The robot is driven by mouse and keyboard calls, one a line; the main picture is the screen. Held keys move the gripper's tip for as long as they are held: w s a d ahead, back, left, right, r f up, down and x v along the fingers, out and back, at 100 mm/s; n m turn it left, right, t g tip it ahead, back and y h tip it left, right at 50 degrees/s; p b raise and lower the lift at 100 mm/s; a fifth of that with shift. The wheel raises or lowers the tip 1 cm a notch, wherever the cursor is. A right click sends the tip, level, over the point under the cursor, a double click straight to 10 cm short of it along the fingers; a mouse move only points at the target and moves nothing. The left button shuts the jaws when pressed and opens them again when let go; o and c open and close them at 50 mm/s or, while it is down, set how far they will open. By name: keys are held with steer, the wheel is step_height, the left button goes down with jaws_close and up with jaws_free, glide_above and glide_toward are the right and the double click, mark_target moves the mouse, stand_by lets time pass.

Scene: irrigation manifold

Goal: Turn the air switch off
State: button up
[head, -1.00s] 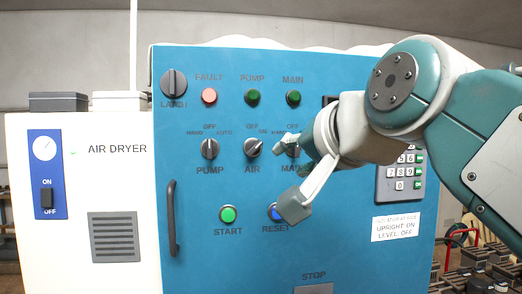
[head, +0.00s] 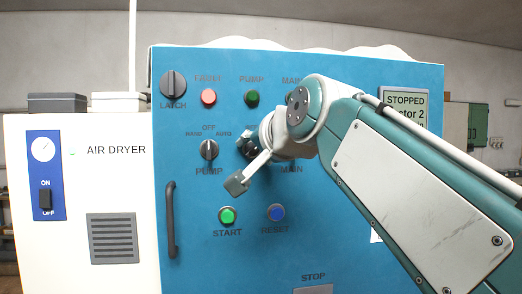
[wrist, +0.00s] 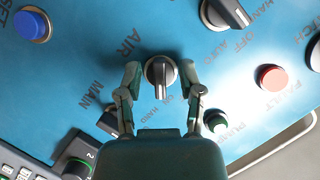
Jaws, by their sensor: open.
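The air switch (wrist: 160,76) is a round dark knob with a raised grey handle, on the blue panel beside the AIR label. In the wrist view it lies between the two fingers of my gripper (wrist: 161,74), with a gap on each side. Its handle lies along the fingers, one end toward the small printed labels below. I cannot read those labels well. In the head view my gripper (head: 242,166) is open in front of the panel and hides the air switch.
The pump switch (head: 208,149) is just left of my gripper. The start button (head: 227,215) and reset button (head: 276,212) are below. The latch knob (head: 173,84) and fault lamp (head: 208,97) are above left. A door handle (head: 171,219) sticks out. The air dryer (head: 120,190) stands left.

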steer(key=shift+c, duration=0.3)
jaws_close()
steer(key=shift+n, duration=0.3)
steer(key=n+h, duration=0.2)
steer(key=shift+n, duration=0.3)
steer(key=shift+n+h, duration=1.1)
steer(key=shift+n, duration=0.3)
steer(key=shift+o, duration=0.3)
jaws_free()
steer(key=shift+a, duration=0.1)
